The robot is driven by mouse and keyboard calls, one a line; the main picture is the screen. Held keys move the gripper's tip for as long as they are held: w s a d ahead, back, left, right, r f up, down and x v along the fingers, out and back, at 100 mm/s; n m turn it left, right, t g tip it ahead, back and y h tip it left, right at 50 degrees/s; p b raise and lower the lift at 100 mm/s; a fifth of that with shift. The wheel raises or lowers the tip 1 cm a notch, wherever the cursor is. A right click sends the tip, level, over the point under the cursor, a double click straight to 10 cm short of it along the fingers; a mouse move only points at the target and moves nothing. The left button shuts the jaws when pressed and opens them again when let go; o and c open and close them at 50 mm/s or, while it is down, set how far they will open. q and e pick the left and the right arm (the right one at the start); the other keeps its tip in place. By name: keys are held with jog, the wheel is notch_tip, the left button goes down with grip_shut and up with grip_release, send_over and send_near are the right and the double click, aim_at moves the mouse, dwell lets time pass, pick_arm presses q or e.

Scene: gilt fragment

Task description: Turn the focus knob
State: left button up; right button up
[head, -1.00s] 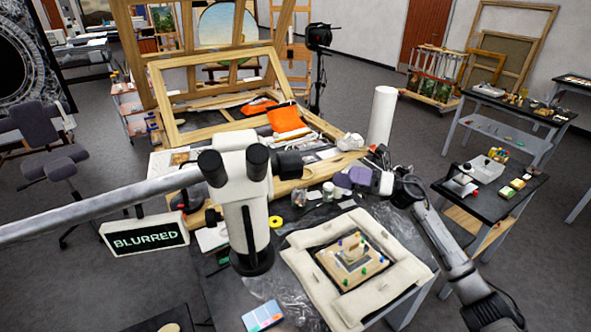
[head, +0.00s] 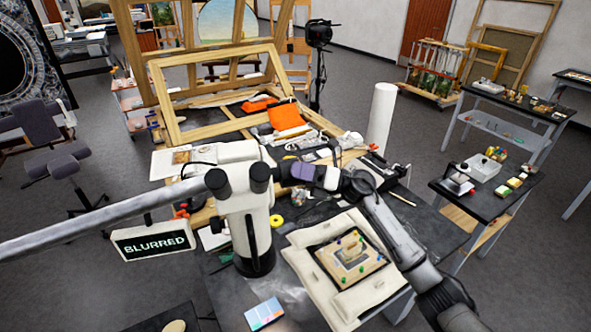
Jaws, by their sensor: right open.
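The white microscope (head: 245,215) with two black eyepieces stands at the left of the dark work table. Its dark round focus knob (head: 282,172) sticks out on the right side of its head and is partly covered by my gripper. My right gripper (head: 291,172) has its purple-grey fingers at the knob; it is open. I cannot tell whether the fingers touch the knob. A display (head: 152,241) left of the microscope reads "BLURRED". The gilt fragment (head: 349,257) lies in a cream padded surround (head: 311,265) right of the microscope. My left gripper is not in view.
A grey boom (head: 100,218) runs in from the left to the microscope. Wooden frames (head: 215,92), an orange cloth (head: 285,116) and a white roll (head: 381,117) stand behind. A colour card (head: 264,314) lies near the front. A side table (head: 480,203) stands at right.

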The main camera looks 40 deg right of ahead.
dwell(0.3)
jog(key=c, duration=0.9)
jog(key=shift+r+m+p, duration=0.25)
jog(key=shift+m+p, duration=0.25)
jog(key=shift+p, duration=0.25)
jog(key=m+h+p, duration=0.2)
jog(key=m+p, duration=0.2)
jog(key=shift+t+p, duration=0.3)
jog(key=shift+f+m+h+p, duration=0.15)
jog(key=shift+m+h+p, duration=0.25)
jog(key=shift+m+p, duration=0.7)
